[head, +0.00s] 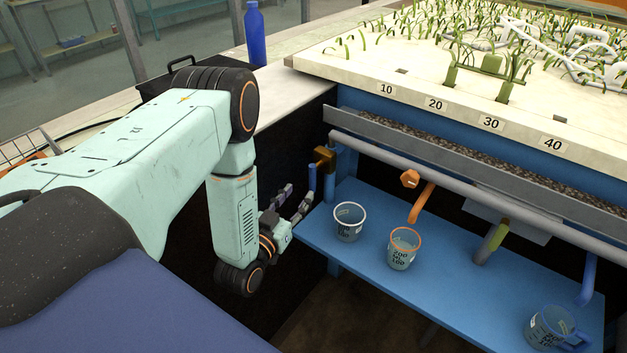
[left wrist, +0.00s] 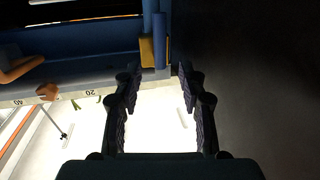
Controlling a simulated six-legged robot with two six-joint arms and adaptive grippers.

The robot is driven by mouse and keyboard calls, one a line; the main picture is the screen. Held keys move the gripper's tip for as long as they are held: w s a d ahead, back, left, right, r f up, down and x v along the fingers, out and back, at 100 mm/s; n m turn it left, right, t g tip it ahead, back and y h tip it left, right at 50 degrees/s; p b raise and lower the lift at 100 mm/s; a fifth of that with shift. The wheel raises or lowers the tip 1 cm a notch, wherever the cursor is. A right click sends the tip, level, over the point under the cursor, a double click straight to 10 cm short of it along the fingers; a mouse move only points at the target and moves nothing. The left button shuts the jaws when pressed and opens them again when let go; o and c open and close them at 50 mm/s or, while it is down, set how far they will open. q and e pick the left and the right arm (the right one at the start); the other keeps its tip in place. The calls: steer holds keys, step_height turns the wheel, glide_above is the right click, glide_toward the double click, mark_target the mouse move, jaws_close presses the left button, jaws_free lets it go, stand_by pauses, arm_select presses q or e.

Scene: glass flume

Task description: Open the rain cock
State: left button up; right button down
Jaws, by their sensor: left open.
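A brass cock (head: 324,155) sits at the left end of the grey pipe under the flume, with a blue lever (head: 312,180) hanging straight down from it. No label shows on it. My left gripper (head: 296,200) is open and empty, just left of the lever and near its lower end, apart from it in the head view. In the left wrist view the brass body (left wrist: 147,52) and the blue lever (left wrist: 160,42) lie just beyond and between my open fingertips (left wrist: 158,76). My right gripper is out of view.
A blue shelf (head: 365,260) below holds a white-rimmed cup (head: 348,222), an orange-rimmed cup (head: 403,248) and a blue cup (head: 551,328). An orange spout (head: 421,205) hangs from the grey pipe (head: 455,178). A blue bottle (head: 255,35) stands on the ledge behind.

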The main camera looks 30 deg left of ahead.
mark_target(311, 178)
arm_select(q)
steer(key=w, duration=0.4)
steer(key=w+a+b, duration=0.1)
steer(key=w, duration=0.1)
steer(key=shift+w, duration=0.4)
steer(key=shift+w+d, duration=0.1)
steer(key=shift+w, duration=0.25)
steer(key=shift+c, duration=0.3)
jaws_close()
